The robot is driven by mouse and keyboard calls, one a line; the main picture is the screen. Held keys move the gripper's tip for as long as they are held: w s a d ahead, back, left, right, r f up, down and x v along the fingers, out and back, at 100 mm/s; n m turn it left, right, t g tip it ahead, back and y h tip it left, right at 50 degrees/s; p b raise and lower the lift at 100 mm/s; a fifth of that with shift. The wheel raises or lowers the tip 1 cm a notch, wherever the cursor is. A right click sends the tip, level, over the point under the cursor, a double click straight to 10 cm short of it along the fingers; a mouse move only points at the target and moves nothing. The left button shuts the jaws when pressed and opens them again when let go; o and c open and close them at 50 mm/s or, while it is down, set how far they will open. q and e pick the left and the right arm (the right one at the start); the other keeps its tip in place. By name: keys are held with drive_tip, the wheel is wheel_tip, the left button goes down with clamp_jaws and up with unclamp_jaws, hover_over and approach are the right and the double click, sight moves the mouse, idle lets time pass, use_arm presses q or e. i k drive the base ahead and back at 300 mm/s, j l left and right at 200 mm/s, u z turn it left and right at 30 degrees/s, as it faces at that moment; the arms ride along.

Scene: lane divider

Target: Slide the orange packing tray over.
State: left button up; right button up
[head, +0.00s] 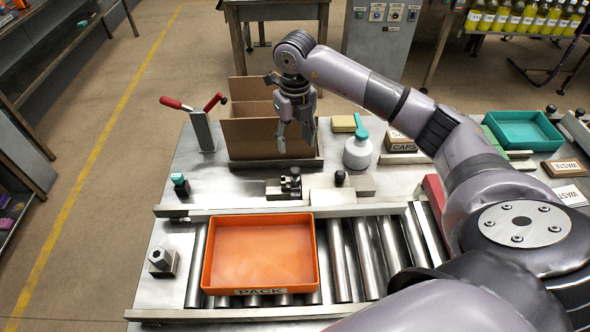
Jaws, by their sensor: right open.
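The orange packing tray (262,250) lies on the roller lane (343,262), toward its left end, and looks empty. Its front wall carries a label reading PACK. My right gripper (295,144) points down in front of the open cardboard box (245,138), behind and above the lane. It is open with nothing between its fingers, and it is apart from the tray. My left gripper is not in view.
A metal rail with small blocks and a black knob (340,176) runs behind the rollers. A white bottle with a teal top (358,149) stands right of the box. A teal bin (523,130) sits at the far right. Bare rollers extend right of the tray.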

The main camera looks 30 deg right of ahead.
sight(260, 253)
drive_tip(key=k, duration=2)
